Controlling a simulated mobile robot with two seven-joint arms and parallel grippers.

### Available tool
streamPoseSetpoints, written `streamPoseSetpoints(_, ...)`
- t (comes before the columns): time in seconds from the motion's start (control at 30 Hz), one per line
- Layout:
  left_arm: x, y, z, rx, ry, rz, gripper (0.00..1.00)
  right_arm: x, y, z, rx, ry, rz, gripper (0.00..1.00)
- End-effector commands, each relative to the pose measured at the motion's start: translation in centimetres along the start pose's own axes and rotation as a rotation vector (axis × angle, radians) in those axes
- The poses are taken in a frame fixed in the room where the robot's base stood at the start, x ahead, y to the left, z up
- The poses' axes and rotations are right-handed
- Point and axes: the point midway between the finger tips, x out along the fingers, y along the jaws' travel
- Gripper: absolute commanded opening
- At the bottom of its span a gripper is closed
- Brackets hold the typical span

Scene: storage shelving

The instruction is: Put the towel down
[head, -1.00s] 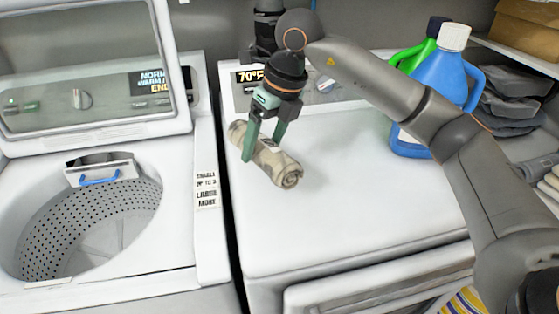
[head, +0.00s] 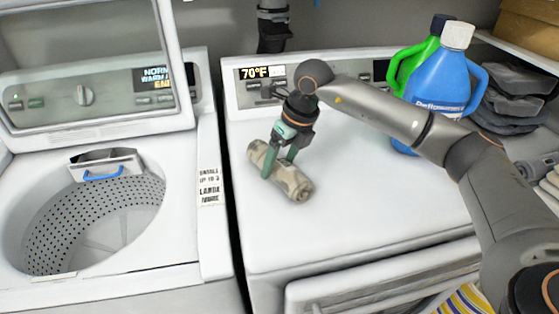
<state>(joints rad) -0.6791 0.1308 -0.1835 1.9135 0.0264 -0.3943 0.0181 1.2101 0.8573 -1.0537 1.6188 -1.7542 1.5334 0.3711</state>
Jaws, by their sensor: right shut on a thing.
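The towel (head: 292,183) is a rolled, beige and brown patterned bundle. It is low over the white top of the dryer (head: 350,200), near its left side. I cannot tell for sure whether it touches the surface. My right gripper (head: 279,166) has its green fingers around the middle of the roll and is shut on it from above. The part of the towel between the fingers is partly hidden. My left gripper is not in view.
An open top-loading washer (head: 100,225) stands to the left, across a dark gap. A blue detergent bottle (head: 438,80) and a green bottle (head: 405,65) stand at the dryer's back right. Folded dark cloths (head: 510,105) lie on the right shelf. The dryer top's front is clear.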

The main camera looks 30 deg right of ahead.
Motion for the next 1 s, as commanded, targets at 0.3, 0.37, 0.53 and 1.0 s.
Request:
streamPoseSetpoints(0.3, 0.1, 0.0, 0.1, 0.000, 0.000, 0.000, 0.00, 0.1, 0.0, 0.0, 0.000, 0.000, 0.000, 1.00)
streamPoseSetpoints(0.37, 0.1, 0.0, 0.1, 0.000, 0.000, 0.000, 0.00, 0.1, 0.0, 0.0, 0.000, 0.000, 0.000, 1.00)
streamPoseSetpoints(0.53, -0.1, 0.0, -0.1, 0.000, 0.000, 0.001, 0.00, -0.2, 0.0, 0.1, 0.000, 0.000, 0.000, 1.00)
streamPoseSetpoints(1.0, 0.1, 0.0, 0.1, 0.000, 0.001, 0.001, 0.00, -8.6, 0.0, 0.1, 0.001, -0.004, 0.000, 1.00)
